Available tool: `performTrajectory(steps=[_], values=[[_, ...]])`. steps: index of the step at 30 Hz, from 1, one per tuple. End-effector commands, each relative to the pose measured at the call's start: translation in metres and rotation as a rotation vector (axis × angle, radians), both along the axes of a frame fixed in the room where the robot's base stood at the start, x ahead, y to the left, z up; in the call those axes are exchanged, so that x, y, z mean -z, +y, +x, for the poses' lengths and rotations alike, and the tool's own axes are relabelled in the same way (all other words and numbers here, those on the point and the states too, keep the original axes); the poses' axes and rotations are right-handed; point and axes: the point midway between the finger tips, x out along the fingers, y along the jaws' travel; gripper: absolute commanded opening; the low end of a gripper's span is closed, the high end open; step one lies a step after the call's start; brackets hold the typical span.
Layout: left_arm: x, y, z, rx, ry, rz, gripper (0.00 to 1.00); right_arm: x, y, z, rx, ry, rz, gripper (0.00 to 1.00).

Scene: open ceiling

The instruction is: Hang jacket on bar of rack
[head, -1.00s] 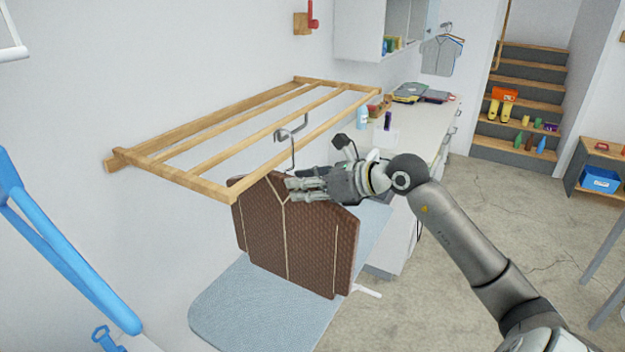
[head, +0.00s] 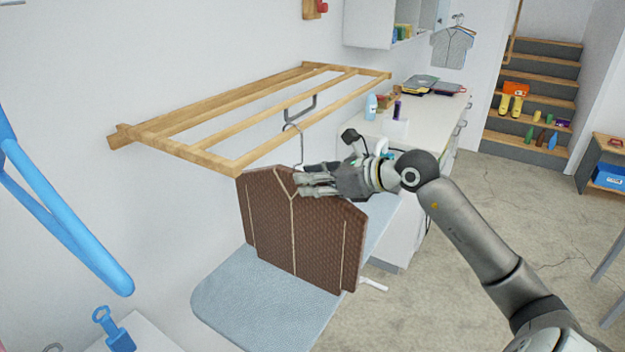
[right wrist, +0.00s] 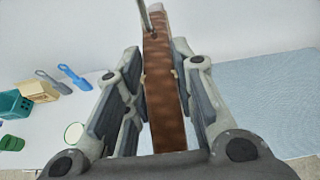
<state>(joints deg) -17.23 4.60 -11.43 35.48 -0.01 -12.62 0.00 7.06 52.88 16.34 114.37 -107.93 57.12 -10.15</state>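A brown jacket (head: 280,235) hangs upright on a grey hanger (head: 298,150), just below the near side of the wooden rack (head: 180,153). A grey metal bar (head: 300,113) shows beneath the rack's slats. The hanger's hook overlaps the bar's left end in the head view; I cannot tell whether it rests on it. My right gripper (head: 308,182) holds the jacket near its upper right shoulder. In the right wrist view, its fingers (right wrist: 165,85) flank the jacket's narrow brown edge (right wrist: 163,60), with the hanger's stem rising above. My left gripper is out of view.
A light blue padded board (head: 255,300) lies beneath the jacket. A white counter (head: 420,115) with several items stands behind. A blue tubular object (head: 65,215) is at the left. A white wall is behind the rack; the floor at right is mostly clear.

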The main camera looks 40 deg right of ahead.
Motion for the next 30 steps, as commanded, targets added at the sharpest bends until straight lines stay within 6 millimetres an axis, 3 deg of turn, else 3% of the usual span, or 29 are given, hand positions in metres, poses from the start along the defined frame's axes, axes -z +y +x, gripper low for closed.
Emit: performTrajectory(steps=[1,6,19,30], values=[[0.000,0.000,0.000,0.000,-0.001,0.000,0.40,-0.002,0.000,0.000,0.001,-0.004,0.000,0.30],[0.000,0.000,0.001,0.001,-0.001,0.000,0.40,-0.001,0.000,0.000,0.001,-0.002,0.000,0.50],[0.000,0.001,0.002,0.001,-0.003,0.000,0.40,-0.001,-0.002,-0.005,0.000,0.002,0.000,0.50],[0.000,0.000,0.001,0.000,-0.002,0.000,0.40,-0.020,-0.019,-0.046,0.001,0.001,-0.001,0.50]])
